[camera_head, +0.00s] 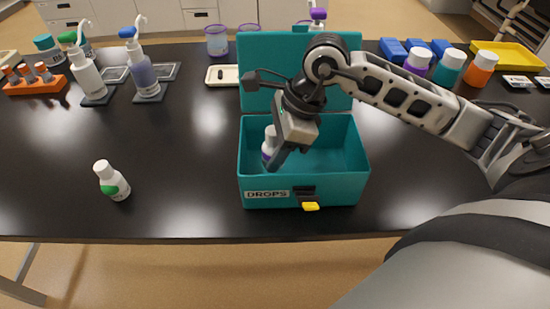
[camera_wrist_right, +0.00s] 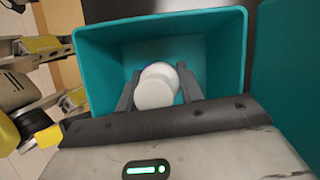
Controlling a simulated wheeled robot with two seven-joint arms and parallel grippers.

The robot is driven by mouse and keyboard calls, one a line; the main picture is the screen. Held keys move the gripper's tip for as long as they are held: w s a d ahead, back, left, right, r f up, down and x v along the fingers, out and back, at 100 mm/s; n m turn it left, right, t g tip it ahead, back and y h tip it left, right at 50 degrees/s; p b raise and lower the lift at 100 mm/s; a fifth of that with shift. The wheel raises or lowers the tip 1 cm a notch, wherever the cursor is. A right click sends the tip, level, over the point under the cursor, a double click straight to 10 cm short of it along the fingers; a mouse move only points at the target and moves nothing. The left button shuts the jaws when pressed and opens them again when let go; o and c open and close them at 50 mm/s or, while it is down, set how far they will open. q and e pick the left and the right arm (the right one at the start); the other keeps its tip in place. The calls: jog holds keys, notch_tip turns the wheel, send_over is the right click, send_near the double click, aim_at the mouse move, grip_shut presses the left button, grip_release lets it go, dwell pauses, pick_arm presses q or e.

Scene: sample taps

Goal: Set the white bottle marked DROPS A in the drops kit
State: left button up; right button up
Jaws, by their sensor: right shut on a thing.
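The drops kit (camera_head: 338,190) is an open teal box with a raised lid and a DROPS label on its front. My right gripper (camera_head: 275,155) reaches into its left part and is shut on a white bottle (camera_head: 268,146) with a purple band. In the right wrist view the bottle's white cap (camera_wrist_right: 154,90) sits between the two fingers, inside the box walls. I cannot tell whether the bottle touches the floor of the box. A second white bottle (camera_head: 112,181) with a green patch stands on the table to the left. I cannot read lettering on either bottle. My left gripper is not in view.
Two pump bottles, one white (camera_head: 88,80) and one bluish (camera_head: 143,73), stand at the back left by an orange rack (camera_head: 35,85). Purple, teal and orange bottles (camera_head: 480,69) stand at the back right. The black table is clear between the green-patched bottle and the box.

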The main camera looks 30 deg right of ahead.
notch_tip(320, 180, down, 3)
jog(key=shift+f, duration=0.2)
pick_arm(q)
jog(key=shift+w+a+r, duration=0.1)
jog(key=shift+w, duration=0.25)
pick_arm(e)
jog(key=shift+f, duration=0.15)
jog(key=shift+f, duration=0.15)
jog(key=o, duration=1)
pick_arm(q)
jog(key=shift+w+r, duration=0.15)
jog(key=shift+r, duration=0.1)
